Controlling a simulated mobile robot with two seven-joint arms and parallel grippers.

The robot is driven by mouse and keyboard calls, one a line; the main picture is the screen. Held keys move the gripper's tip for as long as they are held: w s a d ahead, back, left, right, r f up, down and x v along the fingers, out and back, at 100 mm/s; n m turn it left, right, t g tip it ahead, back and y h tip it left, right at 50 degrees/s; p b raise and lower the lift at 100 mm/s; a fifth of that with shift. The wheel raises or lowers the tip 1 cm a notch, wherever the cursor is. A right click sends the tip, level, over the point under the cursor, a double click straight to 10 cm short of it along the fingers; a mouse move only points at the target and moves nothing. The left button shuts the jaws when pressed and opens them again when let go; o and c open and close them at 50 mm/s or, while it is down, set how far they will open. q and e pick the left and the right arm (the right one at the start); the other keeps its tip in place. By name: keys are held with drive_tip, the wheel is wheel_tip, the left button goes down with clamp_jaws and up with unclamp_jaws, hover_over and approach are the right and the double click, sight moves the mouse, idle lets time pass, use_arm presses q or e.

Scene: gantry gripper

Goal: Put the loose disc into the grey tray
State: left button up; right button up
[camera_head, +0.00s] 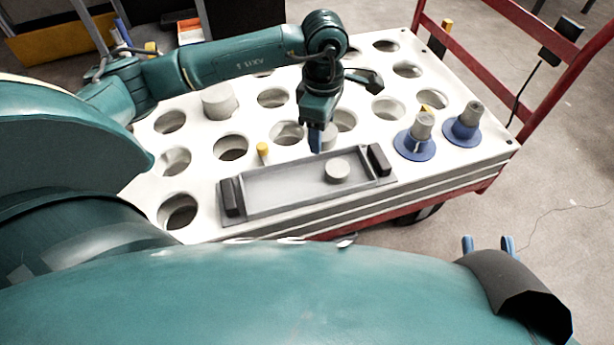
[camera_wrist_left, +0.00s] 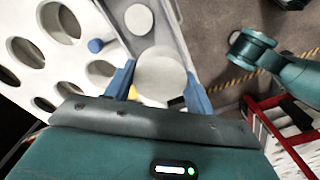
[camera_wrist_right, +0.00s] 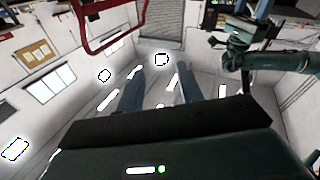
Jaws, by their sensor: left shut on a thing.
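The grey tray (camera_head: 290,205) lies along the near edge of the white perforated table top, with a dark block at each end. One pale round disc (camera_head: 338,171) lies in it towards the right; this disc also shows in the left wrist view (camera_wrist_left: 138,19). My left gripper (camera_head: 318,138) points down just behind the tray's far edge. It is shut on a second pale disc (camera_wrist_left: 160,75), which sits between its blue fingers and is mostly hidden in the head view. My right gripper (camera_head: 487,245) is open and empty, in front of the cart at lower right.
A pale cylinder (camera_head: 219,101) stands on the table top (camera_head: 203,190) among several round holes. Two blue-based grey pieces (camera_head: 416,140) (camera_head: 465,123) stand right of the tray. A small yellow-topped peg (camera_head: 262,149) stands behind the tray. A red rail (camera_head: 520,30) borders the cart's right end.

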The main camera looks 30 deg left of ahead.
use_arm(q)
drive_tip(key=a+f+n+b, duration=0.1)
drive_tip(key=f+n, duration=0.4)
drive_tip(key=a+f+n+b, duration=0.1)
drive_tip(key=f+n+b, duration=0.1)
drive_tip(key=f+n, duration=0.3)
drive_tip(key=a+f+n+b, duration=0.1)
drive_tip(key=f+n, duration=0.4)
drive_tip(key=f, duration=0.1)
drive_tip(key=shift+s+f+b, duration=0.15)
drive_tip(key=shift+f+b, duration=0.15)
drive_tip(key=shift+b, duration=0.1)
drive_tip(key=shift+f, duration=0.2)
drive_tip(key=shift+r, duration=0.1)
drive_tip(key=shift+f, duration=0.2)
drive_tip(key=o, duration=1.1)
use_arm(e)
drive_tip(key=shift+w+a+m+y, duration=0.1)
drive_tip(key=shift+a+m+y, duration=0.2)
drive_tip(key=shift+a+y, duration=0.3)
drive_tip(key=shift+d+f, duration=0.1)
